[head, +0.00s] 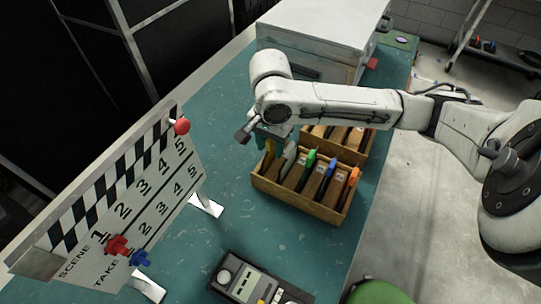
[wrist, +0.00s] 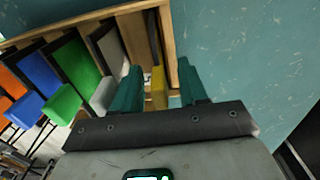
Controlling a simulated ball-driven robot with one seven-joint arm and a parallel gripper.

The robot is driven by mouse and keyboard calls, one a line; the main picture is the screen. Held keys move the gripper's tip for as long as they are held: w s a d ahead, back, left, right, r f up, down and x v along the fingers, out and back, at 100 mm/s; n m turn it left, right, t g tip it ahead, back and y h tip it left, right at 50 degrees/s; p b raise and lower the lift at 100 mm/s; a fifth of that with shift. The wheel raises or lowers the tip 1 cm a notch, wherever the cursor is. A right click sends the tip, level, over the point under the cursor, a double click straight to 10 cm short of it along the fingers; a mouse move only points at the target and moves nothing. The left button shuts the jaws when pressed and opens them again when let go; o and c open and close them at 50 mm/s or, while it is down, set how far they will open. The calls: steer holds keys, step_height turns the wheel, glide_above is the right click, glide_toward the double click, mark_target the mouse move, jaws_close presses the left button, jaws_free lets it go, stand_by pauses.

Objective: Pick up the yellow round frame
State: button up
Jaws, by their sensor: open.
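A yellow piece (head: 269,158), likely the yellow round frame, stands at the left end of the front wooden crate. Only part of it shows, and its round shape cannot be made out. In the wrist view the yellow piece (wrist: 159,88) lies between my two teal fingers, near the crate's end wall. My gripper (head: 263,140) is open above that end of the crate. In the wrist view my gripper (wrist: 161,80) has one finger on each side of the yellow piece, with gaps. I cannot tell how deep the fingers reach.
The front wooden crate (head: 296,203) also holds grey, green, blue and orange pieces; the grey one (wrist: 110,50) is closest to my left finger. A second crate (head: 352,157) stands behind. A clapperboard (head: 150,195) and a meter (head: 245,280) stand on the teal tabletop.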

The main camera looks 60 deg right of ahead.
steer(key=shift+c, duration=0.4)
jaws_close()
